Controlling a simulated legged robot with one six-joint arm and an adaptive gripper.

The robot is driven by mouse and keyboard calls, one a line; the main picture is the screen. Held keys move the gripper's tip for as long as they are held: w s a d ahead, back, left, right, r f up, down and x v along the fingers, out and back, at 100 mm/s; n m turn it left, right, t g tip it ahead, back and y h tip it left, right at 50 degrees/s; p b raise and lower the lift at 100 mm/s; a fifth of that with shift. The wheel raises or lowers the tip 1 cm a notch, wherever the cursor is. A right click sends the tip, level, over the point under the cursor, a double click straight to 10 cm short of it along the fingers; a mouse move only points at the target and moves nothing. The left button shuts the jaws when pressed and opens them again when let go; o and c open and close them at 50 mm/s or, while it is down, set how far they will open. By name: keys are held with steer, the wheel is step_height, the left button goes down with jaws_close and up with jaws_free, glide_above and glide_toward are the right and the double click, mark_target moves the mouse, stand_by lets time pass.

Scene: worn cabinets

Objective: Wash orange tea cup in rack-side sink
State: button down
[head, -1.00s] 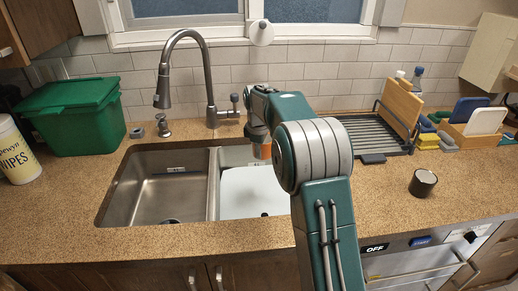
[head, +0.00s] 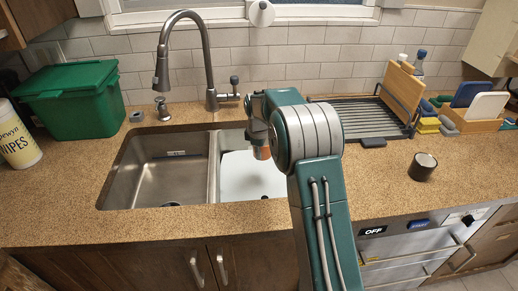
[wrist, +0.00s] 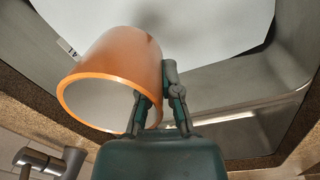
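The orange tea cup (wrist: 118,68) is in my gripper (wrist: 158,108), which is shut on its wall, one finger inside the white interior and one outside. In the head view the orange cup (head: 262,152) shows only partly below my arm, over the right basin. The sink's right basin (head: 243,135), on the dish rack side, has a white sheet-like surface (head: 245,178) in it. The dish rack (head: 362,118) stands right of the sink. The faucet (head: 209,70) rises behind the divider, its spout over the left basin.
A green bin (head: 70,100) and a wipes canister (head: 16,138) stand to the left. A dark cup (head: 422,167) stands on the right counter. Sponges (head: 428,125) and a wooden holder (head: 472,122) are at the back right. The front counter is clear.

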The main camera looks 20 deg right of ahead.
mark_target(259, 195)
steer(key=shift+f, duration=8.9)
